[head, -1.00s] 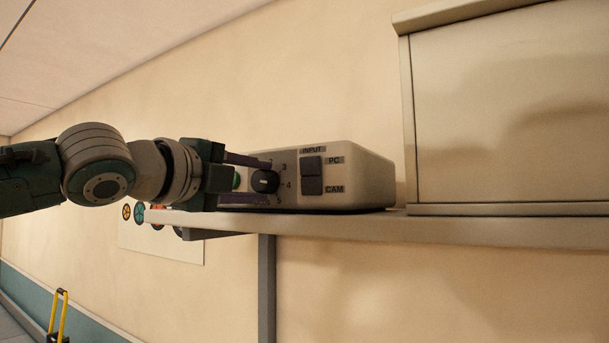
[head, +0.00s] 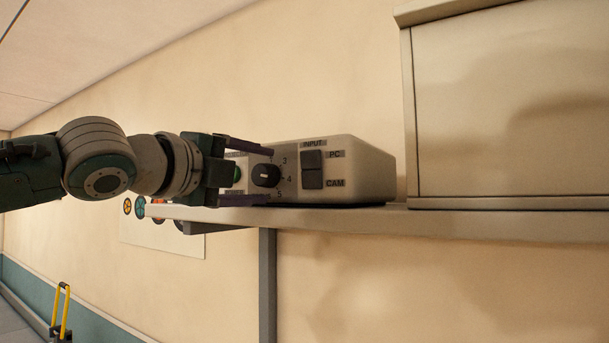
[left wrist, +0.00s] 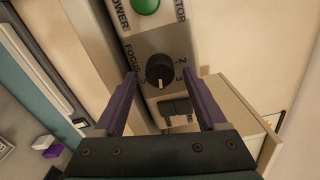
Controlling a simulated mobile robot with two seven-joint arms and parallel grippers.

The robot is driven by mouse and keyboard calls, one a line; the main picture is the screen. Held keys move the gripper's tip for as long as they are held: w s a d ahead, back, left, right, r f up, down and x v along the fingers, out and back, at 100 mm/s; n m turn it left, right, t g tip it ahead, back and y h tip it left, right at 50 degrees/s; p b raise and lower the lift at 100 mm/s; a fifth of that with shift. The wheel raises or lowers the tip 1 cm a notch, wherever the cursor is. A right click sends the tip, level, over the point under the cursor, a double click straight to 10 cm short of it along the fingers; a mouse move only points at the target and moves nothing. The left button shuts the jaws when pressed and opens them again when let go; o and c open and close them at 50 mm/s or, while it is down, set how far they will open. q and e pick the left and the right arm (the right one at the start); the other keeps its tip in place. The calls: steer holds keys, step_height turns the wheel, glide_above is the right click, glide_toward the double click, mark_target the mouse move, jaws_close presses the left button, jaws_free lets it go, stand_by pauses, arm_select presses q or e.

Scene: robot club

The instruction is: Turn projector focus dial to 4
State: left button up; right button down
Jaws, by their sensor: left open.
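The beige projector (head: 365,175) sits on a wall shelf. Its black focus dial (head: 266,175) is on the front face, with numbers around it. In the head view the dial's white mark points right, toward the 4. In the left wrist view the dial (left wrist: 160,70) shows its mark pointing down, between the 5 and the 3; the 4 is not readable there. My left gripper (head: 270,175) is open, one finger above and one below the dial in the head view. In the left wrist view its fingers (left wrist: 159,82) are on either side, apart from the dial. My right gripper is out of view.
A green button (left wrist: 146,5) is beside the dial. The input switch (head: 312,169), marked PC and CAM, is right of it. The shelf (head: 400,222) runs below the projector. A pale cabinet (head: 510,115) stands on the shelf at right. A yellow-handled object (head: 62,310) stands low at left.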

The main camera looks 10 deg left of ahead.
arm_select(q)
steer(key=shift+s+a+f+b, duration=0.15)
steer(key=shift+s+a+b, duration=0.05)
steer(key=shift+s+b, duration=0.25)
steer(key=b+v, duration=0.5)
steer(key=v, duration=0.4)
steer(key=shift+d, duration=0.1)
